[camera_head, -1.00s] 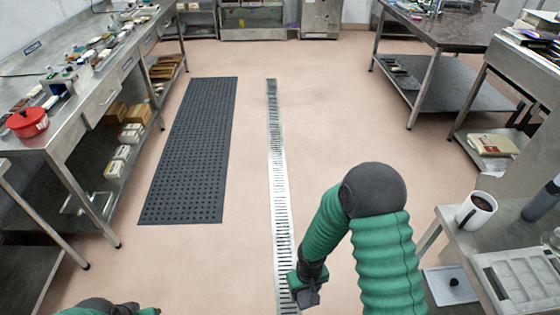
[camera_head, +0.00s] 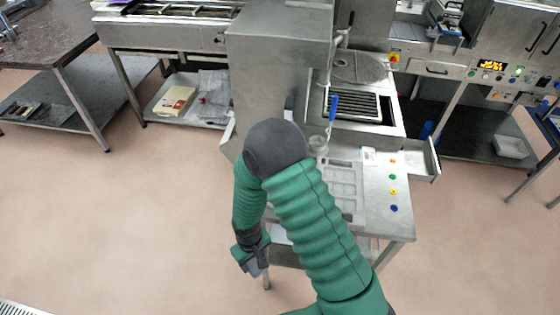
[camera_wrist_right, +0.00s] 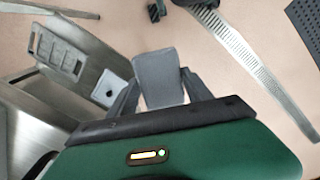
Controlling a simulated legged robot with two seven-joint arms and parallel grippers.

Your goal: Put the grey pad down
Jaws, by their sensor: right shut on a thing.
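My right gripper (camera_head: 254,266) hangs low over the floor in the head view, to the left of a steel machine bench (camera_head: 400,226). In the right wrist view it is shut on the grey pad (camera_wrist_right: 158,72), a flat light-grey piece that sticks out from between the two dark fingers. In the head view I cannot make out the pad clearly from the gripper. My left gripper is not in view.
The machine bench carries a grey compartment tray (camera_head: 344,190), a clear cup (camera_head: 318,143) and coloured buttons. A dark-topped table (camera_head: 62,28) stands at the back left. The floor at left is free.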

